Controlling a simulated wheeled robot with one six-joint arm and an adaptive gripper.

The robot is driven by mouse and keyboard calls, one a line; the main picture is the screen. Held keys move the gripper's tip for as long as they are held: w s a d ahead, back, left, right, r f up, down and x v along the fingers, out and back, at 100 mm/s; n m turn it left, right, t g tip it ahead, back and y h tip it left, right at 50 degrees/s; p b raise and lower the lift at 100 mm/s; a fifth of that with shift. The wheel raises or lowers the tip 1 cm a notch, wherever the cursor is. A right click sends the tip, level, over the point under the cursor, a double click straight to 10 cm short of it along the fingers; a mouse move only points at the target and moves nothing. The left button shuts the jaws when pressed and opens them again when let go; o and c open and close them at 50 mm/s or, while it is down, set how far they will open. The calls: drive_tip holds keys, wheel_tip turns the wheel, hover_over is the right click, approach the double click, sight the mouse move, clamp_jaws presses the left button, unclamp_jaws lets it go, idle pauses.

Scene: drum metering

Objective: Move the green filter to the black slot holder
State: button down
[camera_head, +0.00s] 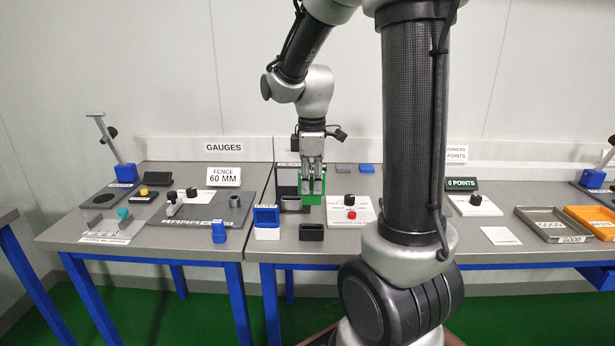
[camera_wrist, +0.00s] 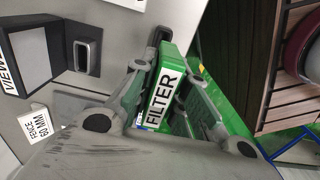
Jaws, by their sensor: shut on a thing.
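The green filter (camera_head: 319,199) is held upright between the fingers of my gripper (camera_head: 312,180) in the head view. Its white FILTER label (camera_wrist: 164,97) shows in the wrist view, with the gripper fingers (camera_wrist: 160,100) closed on both sides of it. The black slot holder (camera_head: 311,232) stands near the table's front edge, in front of the filter and apart from it in the head view. In the wrist view the black holder (camera_wrist: 158,34) shows just past the filter's far end, partly covered. I cannot tell the filter's exact height above the table.
A dark slotted block (camera_head: 290,203) stands just left of the filter, before a dark viewer panel (camera_head: 286,178). A blue-and-white block (camera_head: 266,222) stands left of the black holder. A white plate with red and black knobs (camera_head: 350,209) lies to the right.

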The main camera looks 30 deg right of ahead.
sight(312, 194)
idle(0.3)
drive_tip(key=shift+f, duration=2.95)
drive_tip(key=shift+f, duration=1.95)
drive_tip(key=c, duration=1.3)
unclamp_jaws()
drive_tip(key=shift+c, duration=0.2)
wheel_tip(312, 194, up, 12)
drive_tip(key=shift+f, duration=0.1)
